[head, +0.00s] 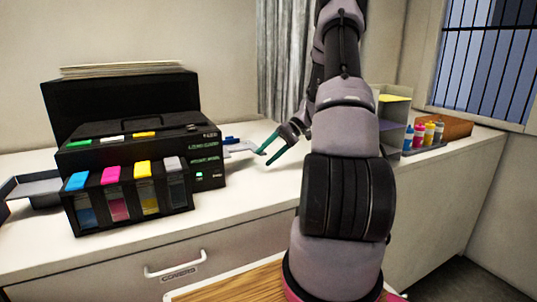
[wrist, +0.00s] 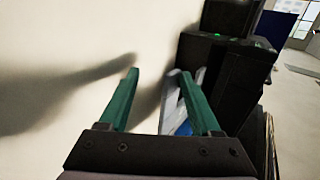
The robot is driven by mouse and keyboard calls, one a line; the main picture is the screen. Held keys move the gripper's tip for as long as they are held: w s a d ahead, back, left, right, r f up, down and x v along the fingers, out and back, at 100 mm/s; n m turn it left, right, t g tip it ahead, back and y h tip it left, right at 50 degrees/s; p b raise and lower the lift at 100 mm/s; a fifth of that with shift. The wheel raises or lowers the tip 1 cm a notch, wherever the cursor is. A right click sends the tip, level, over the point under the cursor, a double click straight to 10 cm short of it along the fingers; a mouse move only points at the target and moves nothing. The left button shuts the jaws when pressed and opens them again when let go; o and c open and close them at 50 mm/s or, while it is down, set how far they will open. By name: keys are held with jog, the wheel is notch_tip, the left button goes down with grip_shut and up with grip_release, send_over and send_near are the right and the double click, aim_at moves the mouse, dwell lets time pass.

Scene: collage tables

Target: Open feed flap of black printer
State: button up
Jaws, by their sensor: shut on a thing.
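The black printer (head: 135,130) stands on the white counter at the left, with paper in its upright back and ink tanks in front. It also shows at the right of the wrist view (wrist: 243,80). A pale grey panel (head: 238,147) with blue on it sticks out from the printer's right side; it also shows against the right finger in the wrist view (wrist: 171,105). My gripper (head: 270,147) has teal fingers and is at that panel's outer end. Whether this panel is the feed flap is unclear.
A grey tray (head: 38,187) sticks out at the printer's left. Several bottles (head: 428,133) and a wooden box (head: 457,126) stand at the back right, beside a paper sorter (head: 394,110). My arm hides part of the counter (head: 250,190). A drawer handle (head: 176,269) is below.

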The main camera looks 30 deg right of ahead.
jog(key=shift+d, duration=0.25)
jog(key=shift+r, duration=0.2)
notch_tip(320, 180, up, 10)
jog(key=shift+a+f, duration=0.2)
jog(key=shift+a, duration=0.05)
